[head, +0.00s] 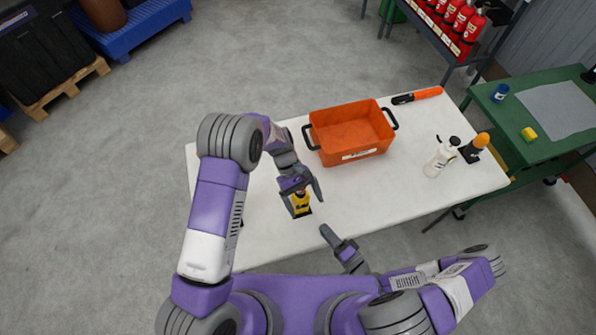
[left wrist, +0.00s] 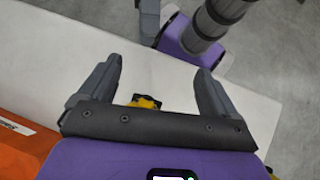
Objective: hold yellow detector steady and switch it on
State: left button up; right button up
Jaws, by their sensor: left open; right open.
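The yellow detector (head: 300,203) with dark parts is on the white table, near its front edge. My left gripper (head: 301,193) is open just above it in the head view, with its fingers around or over the detector; whether they touch it I cannot tell. In the left wrist view the detector (left wrist: 146,102) shows between the two open fingers of the left gripper (left wrist: 160,85), mostly hidden behind the gripper's dark palm. My right gripper (head: 338,241) is open and empty at the table's front edge, right of the detector. The detector's switch cannot be made out.
An orange bin (head: 352,135) with black handles stands behind the grippers. An orange-and-black tool (head: 417,96) lies at the back right. A white spray bottle (head: 440,158) and an orange-topped item (head: 475,147) stand on the right. The table (head: 400,195) is clear at the front right.

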pick_arm(q)
jog(key=w+a+r+m+t+y, duration=0.2)
jog(key=w+r+y, duration=0.1)
jog(key=w, duration=0.5)
jog(key=shift+t, duration=0.3)
jog(key=shift+x, duration=3.7)
jog(key=shift+w+a+f, duration=0.1)
jog(key=c, duration=1.3)
jog(key=o, duration=1.3)
jog(key=v, duration=1.2)
